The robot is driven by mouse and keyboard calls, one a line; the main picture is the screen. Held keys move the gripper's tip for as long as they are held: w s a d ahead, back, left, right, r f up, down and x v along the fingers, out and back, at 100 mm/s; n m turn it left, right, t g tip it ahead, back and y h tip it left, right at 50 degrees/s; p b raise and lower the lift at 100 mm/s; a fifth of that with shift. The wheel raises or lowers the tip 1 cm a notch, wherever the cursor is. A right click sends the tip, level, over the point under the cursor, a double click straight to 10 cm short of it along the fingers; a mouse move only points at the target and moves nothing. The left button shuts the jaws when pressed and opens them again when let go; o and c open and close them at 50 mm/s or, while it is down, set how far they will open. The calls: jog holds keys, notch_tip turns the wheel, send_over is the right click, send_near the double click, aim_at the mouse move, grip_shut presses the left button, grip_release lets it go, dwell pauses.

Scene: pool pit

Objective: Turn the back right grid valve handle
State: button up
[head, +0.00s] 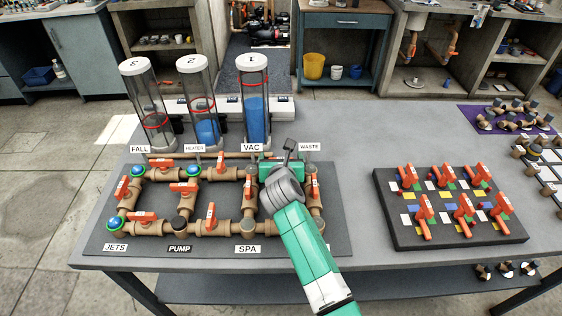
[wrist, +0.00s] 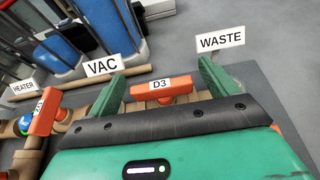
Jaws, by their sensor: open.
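The pipe grid (head: 170,227) of tan pipes with orange valve handles stands on a dark board at the left of the table. The back right handle, an orange bar with a white D3 tag (wrist: 161,88), lies between the VAC and WASTE signs in the wrist view. In the head view my gripper hides most of it. My gripper (head: 285,165) is over the grid's back right corner. In the wrist view my gripper (wrist: 161,80) is open, with one green finger on each side of the handle and small gaps visible. I cannot tell whether the fingers touch it.
Clear tubes (head: 254,100) stand behind the grid. The WASTE sign (wrist: 221,40) and VAC sign (wrist: 102,67) are close beside my fingers. Another orange handle (wrist: 45,112) is at the left. A black board (head: 452,232) with orange handles lies right; bare table lies between the boards.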

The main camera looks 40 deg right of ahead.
jog(key=c, duration=1)
jog(key=shift+m+g+h+p, duration=0.35)
jog(key=shift+m+g+h, duration=0.55)
jog(key=shift+m, duration=0.1)
jog(key=shift+m+g+h+b, duration=1)
jog(key=shift+m+g+b, duration=0.1)
jog(key=shift+m+g, duration=0.8)
jog(key=o, duration=1)
